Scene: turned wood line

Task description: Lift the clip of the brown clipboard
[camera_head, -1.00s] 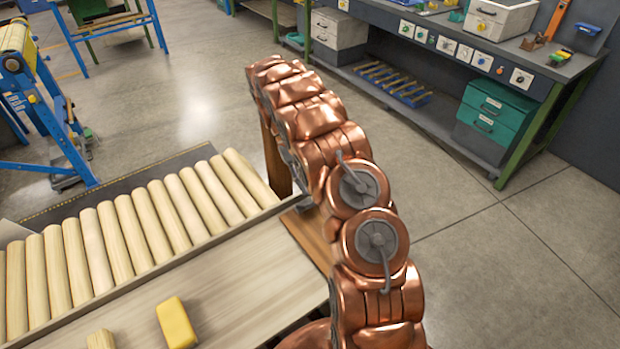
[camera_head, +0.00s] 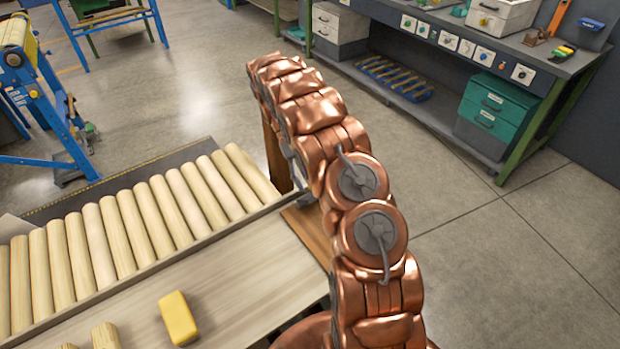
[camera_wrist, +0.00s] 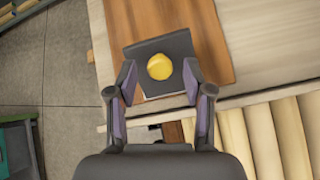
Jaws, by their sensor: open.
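The brown clipboard (camera_wrist: 208,35) lies under my gripper in the wrist view, at the end of a pale wooden bench. Its dark grey clip (camera_wrist: 150,48) is a flat plate with a round yellow knob (camera_wrist: 159,67) on it. My gripper (camera_wrist: 159,70) is open, with one finger on each side of the knob and a gap on both sides. I cannot tell how high the fingers are above the plate. In the head view a brown board (camera_head: 308,235) shows beside my arm, which hides most of it and the clip.
A yellow block (camera_head: 178,318) lies on the pale bench top (camera_head: 235,270). A row of wooden rods (camera_head: 105,240) lies behind it. A blue stand (camera_head: 45,110) is at the left. A workbench (camera_head: 440,60) with a teal drawer box (camera_head: 495,115) stands at the back right.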

